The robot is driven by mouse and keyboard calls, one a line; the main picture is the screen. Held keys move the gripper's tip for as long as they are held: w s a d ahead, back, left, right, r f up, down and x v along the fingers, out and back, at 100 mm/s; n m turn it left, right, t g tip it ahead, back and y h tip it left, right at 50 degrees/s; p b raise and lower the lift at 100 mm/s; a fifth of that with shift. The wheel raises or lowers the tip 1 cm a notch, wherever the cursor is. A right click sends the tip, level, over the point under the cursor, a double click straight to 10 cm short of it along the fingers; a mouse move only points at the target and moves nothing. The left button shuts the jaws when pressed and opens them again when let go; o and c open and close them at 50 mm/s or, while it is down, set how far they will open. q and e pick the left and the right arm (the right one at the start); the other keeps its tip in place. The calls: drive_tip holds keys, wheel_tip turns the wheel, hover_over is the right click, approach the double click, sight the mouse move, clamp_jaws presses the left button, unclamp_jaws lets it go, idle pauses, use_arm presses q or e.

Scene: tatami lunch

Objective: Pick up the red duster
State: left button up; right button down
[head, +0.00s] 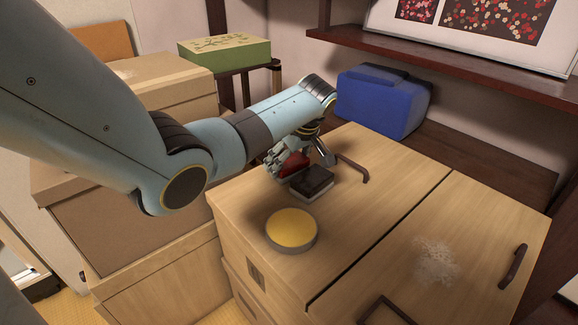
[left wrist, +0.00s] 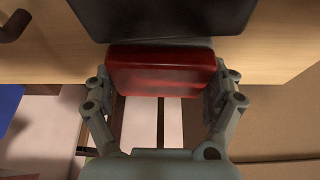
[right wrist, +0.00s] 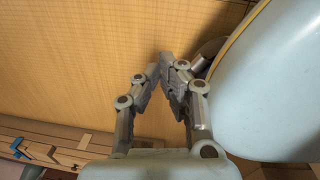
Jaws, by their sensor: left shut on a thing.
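The red duster (head: 292,163) is at the far left edge of the wooden cabinet top, just behind a dark block. My left gripper (head: 298,160) is at it, fingers on both sides. In the left wrist view the duster (left wrist: 162,72) spans the space between the fingers of my left gripper (left wrist: 162,85), which are shut on it. I cannot tell whether it is clear of the surface. My right gripper (right wrist: 164,75) shows in the right wrist view with its fingertips close together and nothing visible between them, above a tan woven floor.
A dark block with a pale base (head: 312,184) sits right beside the duster. A round yellow-topped tin (head: 291,230) stands nearer on the cabinet top (head: 370,220). Dark handles and a whitish dusty patch (head: 434,259) are to the right. A blue bundle (head: 383,100) lies behind.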

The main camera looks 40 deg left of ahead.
use_arm(q)
drive_tip(key=shift+r, duration=0.25)
wheel_tip(320, 180, up, 4)
drive_tip(key=shift+w+f+p, duration=0.1)
drive_tip(key=shift+f+p, duration=0.15)
drive_tip(key=shift+p, duration=0.7)
drive_tip(key=d+r+p, duration=0.1)
drive_tip(key=d, duration=0.1)
drive_tip(key=d+r, duration=0.1)
drive_tip(key=d, duration=0.1)
drive_tip(key=d+r+p, duration=0.1)
drive_tip(key=d+r, duration=0.1)
drive_tip(key=shift+s+d+r+p, duration=0.1)
drive_tip(key=shift+s+d+p, duration=0.1)
drive_tip(key=shift+s+p, duration=0.15)
drive_tip(key=d+r, duration=0.2)
drive_tip(key=d, duration=0.1)
drive_tip(key=s+d+r+p, duration=0.1)
drive_tip(key=d, duration=0.1)
drive_tip(key=shift+d, duration=0.1)
use_arm(e)
drive_tip(key=r, duration=0.2)
drive_tip(key=a+r, duration=0.1)
drive_tip(key=r, duration=0.2)
drive_tip(key=shift+w+a, duration=0.1)
drive_tip(key=shift+w, duration=0.1)
use_arm(q)
drive_tip(key=shift+f, duration=0.1)
